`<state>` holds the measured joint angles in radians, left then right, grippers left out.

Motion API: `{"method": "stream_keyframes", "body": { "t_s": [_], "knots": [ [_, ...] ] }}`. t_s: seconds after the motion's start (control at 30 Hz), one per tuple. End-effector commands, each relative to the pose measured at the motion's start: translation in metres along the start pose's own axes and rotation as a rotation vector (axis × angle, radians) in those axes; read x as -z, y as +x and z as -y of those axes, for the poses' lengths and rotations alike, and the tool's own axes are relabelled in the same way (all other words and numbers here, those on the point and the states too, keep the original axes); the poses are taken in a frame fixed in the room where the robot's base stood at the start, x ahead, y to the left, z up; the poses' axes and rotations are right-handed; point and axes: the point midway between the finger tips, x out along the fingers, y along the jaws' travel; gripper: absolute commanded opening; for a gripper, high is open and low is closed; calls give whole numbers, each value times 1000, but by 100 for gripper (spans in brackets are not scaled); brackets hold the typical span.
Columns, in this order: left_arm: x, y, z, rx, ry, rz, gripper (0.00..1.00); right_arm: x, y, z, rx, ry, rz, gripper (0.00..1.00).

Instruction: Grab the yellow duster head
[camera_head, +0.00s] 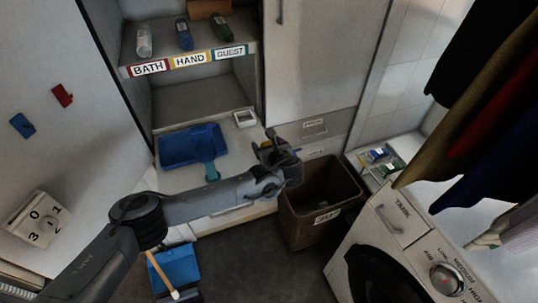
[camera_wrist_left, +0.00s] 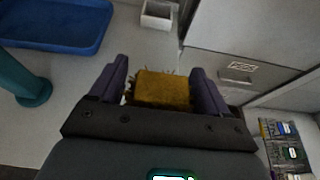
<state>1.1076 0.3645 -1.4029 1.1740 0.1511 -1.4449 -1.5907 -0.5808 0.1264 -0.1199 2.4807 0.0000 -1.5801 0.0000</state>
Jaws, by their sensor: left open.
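The yellow duster head (camera_wrist_left: 162,90) shows in the left wrist view as a fuzzy yellow block with bristly edges. It lies between the two purple-grey fingers of my left gripper (camera_wrist_left: 160,78), with a gap visible on each side. The fingers are open, and its lower edge is hidden by the gripper body. In the head view my left gripper (camera_head: 276,145) is in front of the cabinet, by the upper left rim of the brown bin, and mostly hides the duster head. My right gripper is in neither view.
A blue tray (camera_head: 190,146) and a small white box (camera_head: 245,118) sit on the shelf surface. The brown bin (camera_head: 320,207) stands beside the washing machine (camera_head: 405,240). A blue dustpan (camera_head: 176,268) lies on the floor. Clothes (camera_head: 490,110) hang at the right.

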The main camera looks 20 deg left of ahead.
Motion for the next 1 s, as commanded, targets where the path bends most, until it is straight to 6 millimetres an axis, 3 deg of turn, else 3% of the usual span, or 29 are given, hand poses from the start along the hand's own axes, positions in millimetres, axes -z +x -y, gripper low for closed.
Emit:
{"method": "stream_keyframes", "body": {
  "t_s": [0.27,0.6,1.0],
  "knots": [
    [0,2,0,1,0,0,75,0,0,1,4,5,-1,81],
    [0,2,0,0,0,0,23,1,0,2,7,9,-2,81],
    [-4,0,0,0,-1,0,21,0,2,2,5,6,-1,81]
  ]
}}
